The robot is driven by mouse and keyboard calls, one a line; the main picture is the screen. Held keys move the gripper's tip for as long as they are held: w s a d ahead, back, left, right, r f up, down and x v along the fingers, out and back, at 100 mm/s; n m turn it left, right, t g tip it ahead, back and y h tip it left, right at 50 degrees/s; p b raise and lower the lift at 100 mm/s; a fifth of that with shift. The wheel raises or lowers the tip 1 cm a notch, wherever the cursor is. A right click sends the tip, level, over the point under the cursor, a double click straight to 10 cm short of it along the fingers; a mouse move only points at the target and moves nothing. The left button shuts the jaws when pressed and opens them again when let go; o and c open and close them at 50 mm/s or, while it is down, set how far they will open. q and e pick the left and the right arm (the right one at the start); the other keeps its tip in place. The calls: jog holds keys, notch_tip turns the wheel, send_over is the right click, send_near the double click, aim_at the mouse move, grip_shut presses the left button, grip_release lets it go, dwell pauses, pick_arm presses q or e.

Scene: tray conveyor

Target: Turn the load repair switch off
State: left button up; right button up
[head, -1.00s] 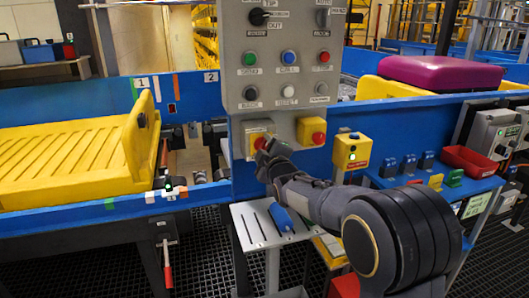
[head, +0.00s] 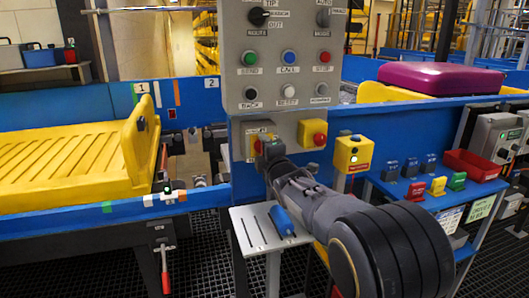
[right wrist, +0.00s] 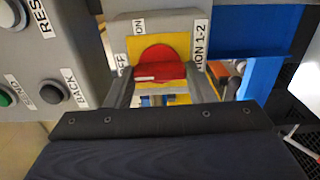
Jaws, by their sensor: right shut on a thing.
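A red-handled rotary switch on a yellow plate (right wrist: 186,50) fills the upper middle of the right wrist view. Printed labels, partly hidden, read ON, what looks like OFF, and "...TION 1-2"; I cannot read the words load repair. In the head view the yellow switch plate (head: 252,142) is at the lower left of the grey control panel (head: 238,72), mostly behind my right gripper. My right gripper (head: 266,147) is at the switch, its fingers on either side of the red handle (right wrist: 160,71) and shut on it. My left gripper is not in view.
A red button on a yellow box (head: 312,135) sits just right of my gripper. A smaller yellow button box (head: 352,154) stands farther right. A white slotted plate (head: 248,232) lies below. A yellow tray (head: 60,165) is on the left conveyor; a purple case (head: 440,78) is at right.

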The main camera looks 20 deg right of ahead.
jog(key=shift+f, duration=0.1)
jog(key=o, duration=1)
jog(key=s, duration=0.7)
jog(key=shift+s, duration=0.4)
